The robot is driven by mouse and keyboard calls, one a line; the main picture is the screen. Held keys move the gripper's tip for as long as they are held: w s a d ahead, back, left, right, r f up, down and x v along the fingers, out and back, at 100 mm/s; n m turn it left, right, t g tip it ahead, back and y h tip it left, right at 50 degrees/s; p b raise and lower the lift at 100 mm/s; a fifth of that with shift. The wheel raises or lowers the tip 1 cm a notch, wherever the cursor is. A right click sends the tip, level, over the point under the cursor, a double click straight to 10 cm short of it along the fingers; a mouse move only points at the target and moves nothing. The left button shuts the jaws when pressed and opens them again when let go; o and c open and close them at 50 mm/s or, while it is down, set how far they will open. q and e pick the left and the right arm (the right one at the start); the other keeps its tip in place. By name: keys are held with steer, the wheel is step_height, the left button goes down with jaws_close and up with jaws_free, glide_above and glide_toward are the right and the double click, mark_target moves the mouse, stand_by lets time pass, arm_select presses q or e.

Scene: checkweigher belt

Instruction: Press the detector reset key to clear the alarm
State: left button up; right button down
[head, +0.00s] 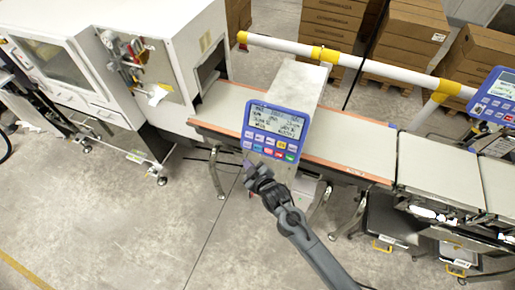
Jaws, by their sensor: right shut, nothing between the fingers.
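The detector's control panel (277,131) has a blue frame, a grey display with dark text lines and rows of small coloured keys (271,149) below. The display text is too small to read, and I cannot tell which key is the reset key. The panel is on the front of a grey metal housing (296,84) over the belt. My right gripper (249,168) is shut and empty, just below the panel's lower left corner. I cannot tell whether its tips touch the panel. My left gripper is not in view.
The belt (345,153) runs from a white cabinet machine (115,80) to several sections at right. A second blue panel (495,97) stands at the right edge. A white and yellow rail (385,75) and stacked cartons (405,40) are behind. The floor at front left is clear.

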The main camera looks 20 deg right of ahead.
mark_target(258, 148)
steer(key=w+d+f+b, duration=0.4)
steer(key=w+d+b, duration=0.1)
steer(key=b, duration=0.1)
steer(key=shift+w+d, duration=0.25)
steer(key=shift+f, duration=0.1)
stand_by(2.2)
steer(key=shift+w+d, duration=0.25)
steer(key=shift+w, duration=0.05)
steer(key=shift+w+d+f+b, duration=0.2)
steer(key=shift+d+f+b, duration=0.05)
steer(key=shift+f+b, duration=0.05)
stand_by(0.8)
stand_by(0.4)
steer(key=shift+s+a+r+p, duration=0.25)
steer(key=shift+s+r+p, duration=0.1)
steer(key=shift+p, duration=0.3)
steer(key=shift+s+a, duration=0.15)
steer(key=shift+a, duration=0.1)
